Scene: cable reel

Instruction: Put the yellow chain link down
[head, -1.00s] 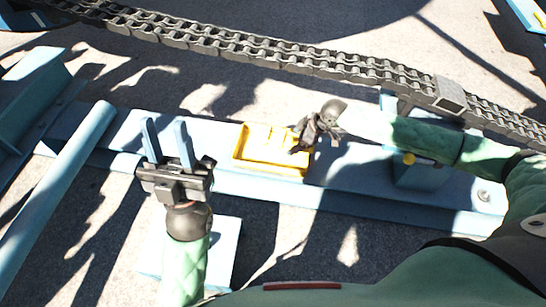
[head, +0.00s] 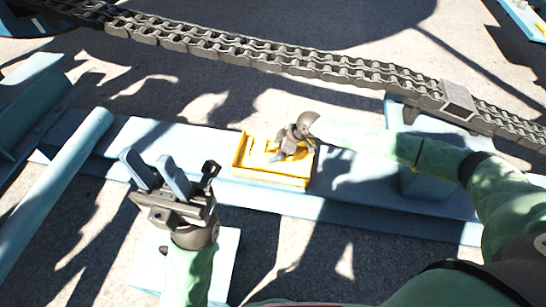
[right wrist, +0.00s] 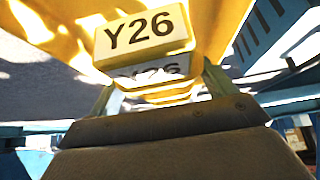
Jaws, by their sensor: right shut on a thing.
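The yellow chain link (right wrist: 185,70), with a white Y26 label, sits between the fingers of my right gripper (right wrist: 160,92) in the right wrist view. A second, partly covered Y26 label shows just below the first. In the head view my right gripper (head: 277,153) is over the yellow tray (head: 240,170), and its wrist hides most of what it holds. I cannot tell whether the link touches the tray floor. My left gripper (head: 155,172) is open and empty, pointing up, left of the tray.
The tray lies on a pale blue beam (head: 345,185). A long grey roller chain (head: 260,52) crosses behind it, through a metal bracket (head: 458,97) at the right. A blue pipe (head: 55,185) lies at the left. Concrete floor shows in front.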

